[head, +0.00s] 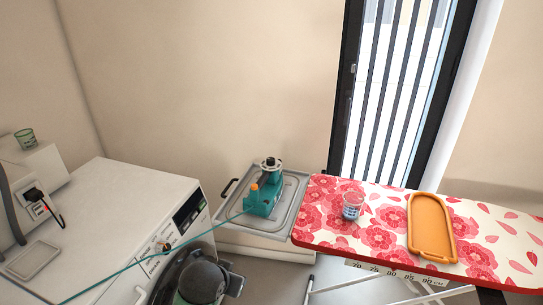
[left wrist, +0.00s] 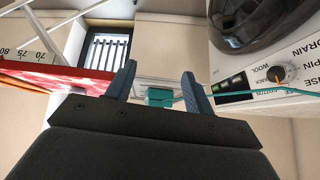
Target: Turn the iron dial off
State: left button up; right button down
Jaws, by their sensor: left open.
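A teal device (head: 262,203) stands on a grey metal tray (head: 291,215) in the head view. It has a small orange knob (head: 254,186) on its left side and a dark round part (head: 270,165) on top. I cannot tell for sure which part is the iron dial. My left gripper (left wrist: 159,72) is open and empty in the left wrist view. The teal device (left wrist: 159,97) shows small between its fingers, apart from them. In the head view I cannot make out the left gripper's fingers. My right gripper is not in view.
A teal cord (head: 140,264) runs left from the device across the white washing machine (head: 135,205). The washer's labelled dial (left wrist: 279,74) has an orange mark. A floral ironing board (head: 480,235) holds a glass (head: 352,206) and an orange tray (head: 431,228).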

pick_arm(q)
jog(key=w+d+r+m+t+h+p, duration=0.2)
jog(key=w+d+r+m+t, duration=0.4)
jog(key=w+r, duration=0.9)
jog(key=w+d+r+m+t+h+p, duration=0.3)
jog(key=w+d+r+m, duration=0.6)
jog(key=r, duration=1.1)
jog(key=w+d+r+m+t+h+p, duration=0.15)
jog(key=w+d+r+m+t, duration=0.35)
jog(key=w+r, duration=1.1)
jog(key=w+d+f+m+g+h, duration=0.25)
jog(key=m+g+h, duration=0.25)
jog(key=m+h, duration=0.45)
jog(key=m+g+y, duration=1.4)
jog(key=m+g, duration=0.1)
jog(key=m, duration=0.1)
send_near(270, 159)
jog(key=f, duration=0.1)
jog(key=shift+p+x, duration=2)
jog(key=shift+x, duration=1.95)
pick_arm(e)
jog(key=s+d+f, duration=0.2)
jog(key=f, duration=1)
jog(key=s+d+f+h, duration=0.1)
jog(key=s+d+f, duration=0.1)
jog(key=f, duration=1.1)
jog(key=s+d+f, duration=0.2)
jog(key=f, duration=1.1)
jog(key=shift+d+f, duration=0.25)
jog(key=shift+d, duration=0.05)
